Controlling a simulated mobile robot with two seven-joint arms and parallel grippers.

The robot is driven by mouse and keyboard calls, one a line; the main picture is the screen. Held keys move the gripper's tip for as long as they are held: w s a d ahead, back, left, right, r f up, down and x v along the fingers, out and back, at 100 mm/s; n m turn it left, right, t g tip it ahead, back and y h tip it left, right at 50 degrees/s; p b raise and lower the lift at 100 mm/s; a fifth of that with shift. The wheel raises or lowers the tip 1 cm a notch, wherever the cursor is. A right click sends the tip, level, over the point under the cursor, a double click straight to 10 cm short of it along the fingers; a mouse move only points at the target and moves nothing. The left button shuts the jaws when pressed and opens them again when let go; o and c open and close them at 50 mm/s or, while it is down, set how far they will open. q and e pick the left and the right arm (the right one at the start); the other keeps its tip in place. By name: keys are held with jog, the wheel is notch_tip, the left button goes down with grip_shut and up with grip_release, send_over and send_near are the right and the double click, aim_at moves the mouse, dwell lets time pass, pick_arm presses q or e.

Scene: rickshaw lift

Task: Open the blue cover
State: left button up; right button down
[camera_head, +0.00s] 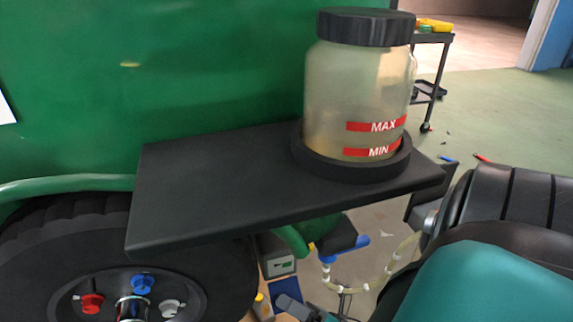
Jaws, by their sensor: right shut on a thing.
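The blue cover (143,284) is a small blue cap on the wheel hub at the lower left. It sits between a red cap (92,303) and a pale grey cap (171,307), above a shiny metal hub part (131,308). My right gripper (296,308) seems to show only as a dark piece at the bottom edge, to the right of the wheel and apart from the blue cover. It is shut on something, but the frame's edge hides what. My left gripper is not in view.
A black shelf (215,195) juts from the green body (180,70) above the wheel (60,240). It carries a jar (345,95) marked MAX and MIN. A blue-handled valve with a hose (345,250) hangs below. A cart (432,90) stands behind, on open floor.

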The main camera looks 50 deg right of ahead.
jog(key=shift+w+d, duration=0.15)
jog(key=shift+w, duration=0.1)
jog(key=c, duration=0.9)
grip_release()
jog(key=shift+s, duration=0.15)
jog(key=shift+s+d+f, duration=0.15)
jog(key=shift+s+f, duration=0.15)
jog(key=s+d, duration=0.4)
jog(key=s, duration=0.7)
jog(key=shift+s+d, duration=0.15)
jog(key=shift+d, duration=0.2)
